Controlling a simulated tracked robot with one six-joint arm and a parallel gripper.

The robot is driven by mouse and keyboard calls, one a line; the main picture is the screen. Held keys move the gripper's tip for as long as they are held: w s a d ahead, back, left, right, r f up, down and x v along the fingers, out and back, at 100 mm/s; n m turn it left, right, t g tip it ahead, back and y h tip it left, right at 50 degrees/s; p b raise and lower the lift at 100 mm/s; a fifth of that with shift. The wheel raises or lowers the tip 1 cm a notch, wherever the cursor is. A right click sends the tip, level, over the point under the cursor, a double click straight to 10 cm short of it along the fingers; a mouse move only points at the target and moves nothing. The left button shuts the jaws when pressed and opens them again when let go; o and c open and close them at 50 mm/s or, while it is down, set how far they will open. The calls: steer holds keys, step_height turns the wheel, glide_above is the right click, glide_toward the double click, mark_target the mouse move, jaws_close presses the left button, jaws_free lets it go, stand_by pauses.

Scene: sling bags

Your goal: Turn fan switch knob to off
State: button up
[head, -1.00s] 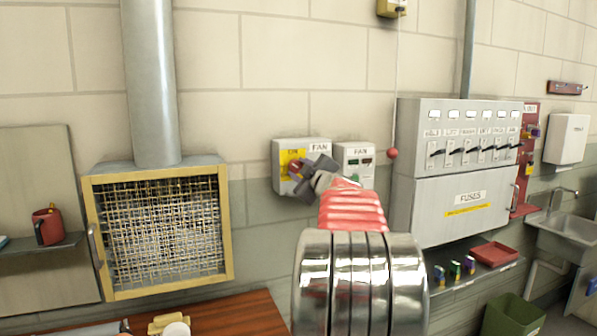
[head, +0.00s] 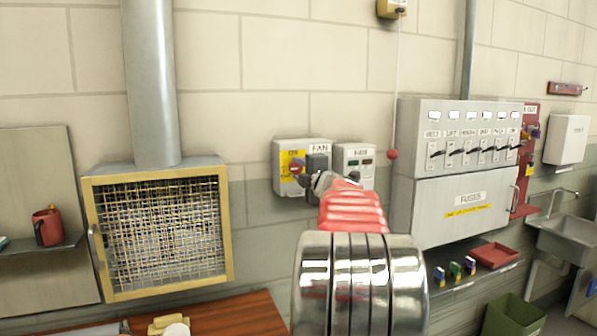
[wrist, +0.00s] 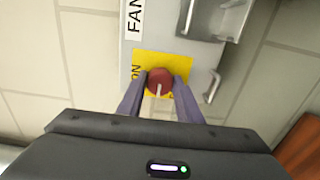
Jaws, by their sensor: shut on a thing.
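The fan switch box (head: 284,183) is a grey box on the wall with a FAN label. A red knob (head: 294,169) sits on its yellow plate (head: 289,155), which has ON lettering above the knob. In the wrist view the knob (wrist: 160,78) is between the two fingers of my gripper (wrist: 158,83). The gripper is shut on it. A pale pointer line on the knob runs toward the bottom of the wrist picture, away from neither finger; ON lies to its left. In the head view my gripper (head: 304,178) partly hides the box's right side.
The fuse cabinet (head: 450,185) juts out further right. A red ball on a cord (head: 392,154) hangs between them. A mesh-fronted vent (head: 160,235) is at the left.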

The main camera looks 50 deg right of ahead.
steer(key=shift+w+a+f, duration=0.1)
steer(key=shift+w+a, duration=0.1)
steer(key=shift+w, duration=0.05)
steer(key=o, duration=0.7)
steer(key=shift+c, duration=0.2)
steer(key=o, duration=0.4)
steer(key=shift+s+d, duration=0.1)
steer(key=shift+s, duration=0.1)
steer(key=v, duration=1.3)
steer(key=shift+s+f, duration=0.1)
steer(key=shift+s, duration=0.15)
steer(key=shift+a, duration=0.2)
